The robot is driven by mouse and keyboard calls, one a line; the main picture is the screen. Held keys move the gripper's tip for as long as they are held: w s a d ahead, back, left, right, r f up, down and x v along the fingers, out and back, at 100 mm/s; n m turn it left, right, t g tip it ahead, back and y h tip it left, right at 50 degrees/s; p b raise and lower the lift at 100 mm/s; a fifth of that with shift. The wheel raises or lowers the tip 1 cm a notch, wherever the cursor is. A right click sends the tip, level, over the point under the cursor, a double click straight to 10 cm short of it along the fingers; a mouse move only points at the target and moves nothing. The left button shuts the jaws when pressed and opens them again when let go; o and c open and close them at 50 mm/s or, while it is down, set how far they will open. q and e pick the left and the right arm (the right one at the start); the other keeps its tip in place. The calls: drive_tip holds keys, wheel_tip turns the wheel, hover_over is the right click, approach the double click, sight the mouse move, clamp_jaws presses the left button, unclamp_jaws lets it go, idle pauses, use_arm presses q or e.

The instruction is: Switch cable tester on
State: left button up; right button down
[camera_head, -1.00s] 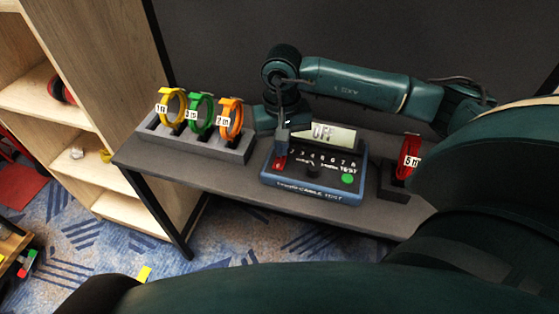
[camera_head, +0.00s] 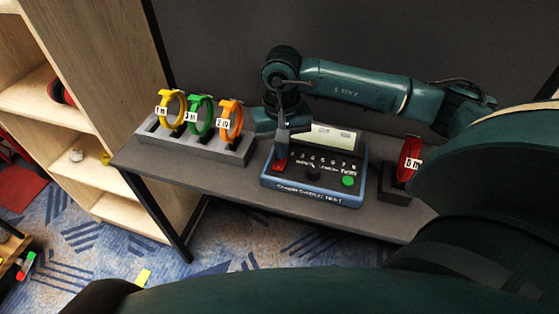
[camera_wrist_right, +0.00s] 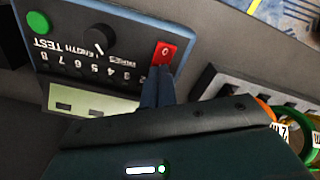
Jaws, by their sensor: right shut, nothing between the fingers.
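The cable tester (camera_head: 330,188) is a blue box with a dark face on the desk. Its display (camera_head: 335,138) no longer reads OFF and shows small dark marks. A red rocker switch (camera_head: 279,164) sits at its left, with a round knob (camera_head: 313,173) and a green button (camera_head: 348,181) to the right. My right gripper (camera_head: 282,150) is shut and empty, fingertips down at the red switch. The right wrist view shows the closed fingertips (camera_wrist_right: 158,78) at the edge of the red switch (camera_wrist_right: 165,53), touching or very close. My left gripper is not in view.
A grey rack (camera_head: 195,146) with yellow, green and orange cable coils stands left of the tester. A red coil (camera_head: 410,158) stands in a dark holder at the right. A wooden shelf (camera_head: 95,110) is at the left. The desk's front strip is clear.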

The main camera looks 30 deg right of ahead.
drive_tip(key=shift+r+p, duration=1.4)
drive_tip(key=shift+r, duration=1.6)
